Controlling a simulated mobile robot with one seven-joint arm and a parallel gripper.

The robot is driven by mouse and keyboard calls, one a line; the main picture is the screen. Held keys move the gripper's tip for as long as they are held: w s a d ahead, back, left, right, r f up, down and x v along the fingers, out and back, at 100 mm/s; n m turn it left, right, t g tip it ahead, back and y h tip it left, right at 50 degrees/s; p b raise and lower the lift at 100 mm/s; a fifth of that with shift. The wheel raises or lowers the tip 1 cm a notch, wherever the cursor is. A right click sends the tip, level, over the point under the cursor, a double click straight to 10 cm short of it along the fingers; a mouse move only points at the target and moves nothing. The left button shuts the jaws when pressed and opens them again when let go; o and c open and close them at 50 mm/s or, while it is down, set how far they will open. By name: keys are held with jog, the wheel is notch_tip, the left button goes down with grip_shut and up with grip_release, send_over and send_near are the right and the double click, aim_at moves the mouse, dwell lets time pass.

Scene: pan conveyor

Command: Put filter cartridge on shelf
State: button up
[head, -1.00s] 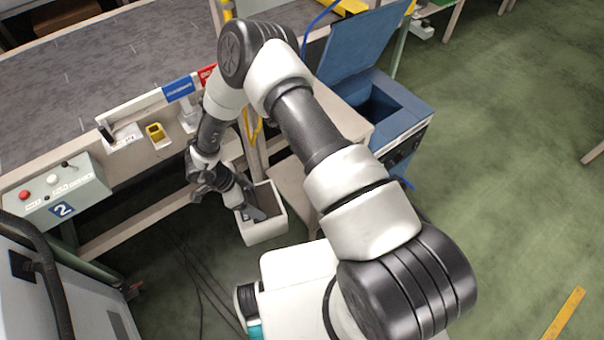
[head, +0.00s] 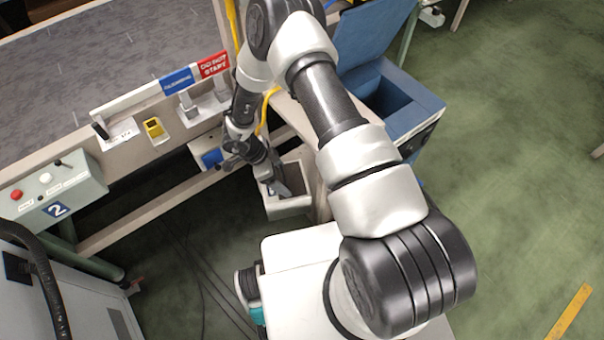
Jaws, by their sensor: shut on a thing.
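A pale box-shaped thing with a dark grey inside, which I take to be the filter cartridge (head: 290,208), hangs beside the conveyor frame near the picture's middle. My gripper (head: 277,183) is shut on it, with its fingers reaching down at the box's left inner side. The exact contact is too small to see. A pale shelf-like surface (head: 311,160) lies just right of and behind the box, mostly hidden by my arm. I cannot tell whether the box touches it.
The conveyor (head: 100,60) fills the upper left, with a yellow-edged holder (head: 153,128) and red and blue signs. A control box (head: 52,190) stands left. A small blue item (head: 212,158) sits left of my gripper. An open blue bin (head: 395,95) stands right.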

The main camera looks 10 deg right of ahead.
aim_at(302, 174)
jog(key=w+d, duration=0.1)
jog(key=d, duration=0.1)
jog(key=w+d, duration=0.1)
jog(key=d, duration=0.1)
jog(key=w+d, duration=0.1)
jog(key=d, duration=0.2)
jog(key=shift+w+d, duration=0.1)
jog(key=shift+d+f+b, duration=0.1)
jog(key=shift+f+b, duration=0.95)
jog(key=shift+f, duration=2.3)
jog(key=shift+w+d+f, duration=0.1)
jog(key=shift+d, duration=0.05)
jog(key=shift+f, duration=0.1)
jog(key=shift+f, duration=0.15)
jog(key=o, duration=2.1)
